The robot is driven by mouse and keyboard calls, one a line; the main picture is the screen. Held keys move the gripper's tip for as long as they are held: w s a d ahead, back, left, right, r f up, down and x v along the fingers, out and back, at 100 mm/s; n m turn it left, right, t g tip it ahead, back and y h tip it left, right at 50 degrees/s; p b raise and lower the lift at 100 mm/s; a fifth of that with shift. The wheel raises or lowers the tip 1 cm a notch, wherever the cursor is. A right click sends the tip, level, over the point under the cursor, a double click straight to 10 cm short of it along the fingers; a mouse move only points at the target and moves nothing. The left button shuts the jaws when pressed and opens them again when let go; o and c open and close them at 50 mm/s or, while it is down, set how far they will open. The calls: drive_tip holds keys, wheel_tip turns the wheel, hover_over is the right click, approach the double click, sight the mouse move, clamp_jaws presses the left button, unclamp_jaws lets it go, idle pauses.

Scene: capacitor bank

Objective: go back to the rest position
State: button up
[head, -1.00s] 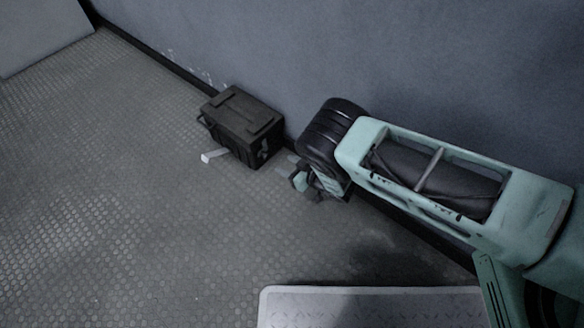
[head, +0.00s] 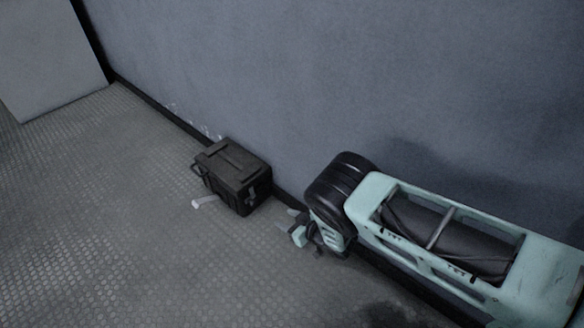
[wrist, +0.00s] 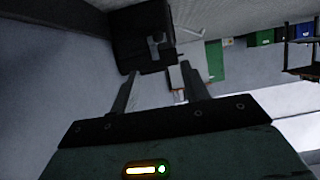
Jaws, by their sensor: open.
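My gripper (head: 293,231) is at the end of my pale green arm, low along the wall in the head view. It is to the right of and nearer than a dark lidded box, apart from it. In the wrist view its two fingers (wrist: 158,82) are spread with nothing held between them. The box's dark shape (wrist: 128,42) shows beyond the fingertips, with a small pale piece (wrist: 176,76) near the right finger. Much of my wrist is hidden behind the arm's black joint.
The dark box (head: 236,178) stands on the floor against the grey wall (head: 330,80). A short white bar (head: 204,202) juts from its lower left. A pale panel (head: 50,60) stands at the far left. The textured floor (head: 120,240) at left is clear.

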drive_tip(key=w+r+m+h, duration=0.3)
drive_tip(key=w+r+h, duration=0.15)
drive_tip(key=r, duration=0.85)
drive_tip(key=s+d+r+m+g+h+p, duration=0.15)
drive_tip(key=s+r, duration=0.25)
drive_tip(key=r, duration=0.9)
drive_tip(key=s+d+r+g+h, duration=0.1)
drive_tip(key=s+d+r+g, duration=0.45)
drive_tip(key=s+r, duration=0.95)
drive_tip(key=s+d+r+n+g+h, duration=0.1)
drive_tip(key=s+d+r+h, duration=0.15)
drive_tip(key=s+d, duration=0.45)
drive_tip(key=s+d+r+n+h, duration=0.1)
drive_tip(key=s+d+r, duration=0.3)
drive_tip(key=s, duration=0.4)
wheel_tip(320, 180, up, 38)
drive_tip(key=p, duration=3.9)
drive_tip(key=shift+s+d+f, duration=0.2)
drive_tip(key=shift+s+d, duration=0.05)
drive_tip(key=shift+s, duration=0.1)
drive_tip(key=shift+y, duration=0.25)
